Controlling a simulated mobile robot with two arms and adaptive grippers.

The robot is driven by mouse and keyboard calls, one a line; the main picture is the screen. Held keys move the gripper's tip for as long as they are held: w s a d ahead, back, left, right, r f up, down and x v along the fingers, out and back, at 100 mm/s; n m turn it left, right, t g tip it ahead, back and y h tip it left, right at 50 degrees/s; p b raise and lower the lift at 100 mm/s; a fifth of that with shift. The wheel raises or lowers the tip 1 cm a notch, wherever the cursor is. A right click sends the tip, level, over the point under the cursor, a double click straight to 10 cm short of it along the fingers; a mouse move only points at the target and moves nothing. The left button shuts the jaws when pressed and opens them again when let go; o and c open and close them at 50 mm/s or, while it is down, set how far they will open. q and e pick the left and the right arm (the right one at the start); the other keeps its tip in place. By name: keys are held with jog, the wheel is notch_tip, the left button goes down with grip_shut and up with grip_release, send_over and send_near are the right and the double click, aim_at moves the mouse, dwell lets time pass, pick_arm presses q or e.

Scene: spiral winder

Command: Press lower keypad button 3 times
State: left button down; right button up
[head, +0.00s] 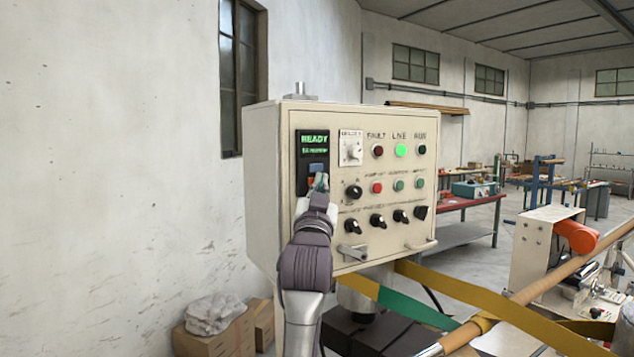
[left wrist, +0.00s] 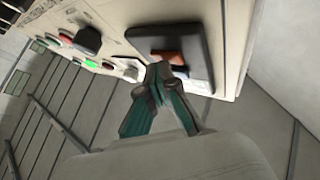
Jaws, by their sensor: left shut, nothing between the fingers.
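The keypad is a dark panel on the left of a cream control box (head: 268,180), below a screen (head: 314,143) with green READY text. A blue upper button (head: 316,168) shows just above my fingertips in the head view. An orange button (left wrist: 168,57) shows on the dark keypad plate (left wrist: 198,42) in the left wrist view, right behind the fingertips. My left gripper (head: 319,182) is shut and empty, its tips at the keypad; it also shows in the left wrist view (left wrist: 159,74). I cannot tell whether the tips touch the orange button. My right gripper is not in view.
Knobs, a selector and several coloured buttons sit close to the right of the keypad; the green LIVE lamp (head: 401,150) is lit. A small lever (head: 352,252) sticks out below. Yellow and green webbing (head: 419,309) crosses the lower right.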

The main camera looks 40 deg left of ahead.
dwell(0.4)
pick_arm(q)
jog(key=shift+s+d, duration=0.3)
jog(key=shift+d, duration=0.4)
jog(key=d, duration=0.1)
jog(key=s+d, duration=0.1)
jog(key=d, duration=0.1)
jog(key=s+d, duration=0.1)
jog(key=shift+d, duration=0.3)
dwell(1.8)
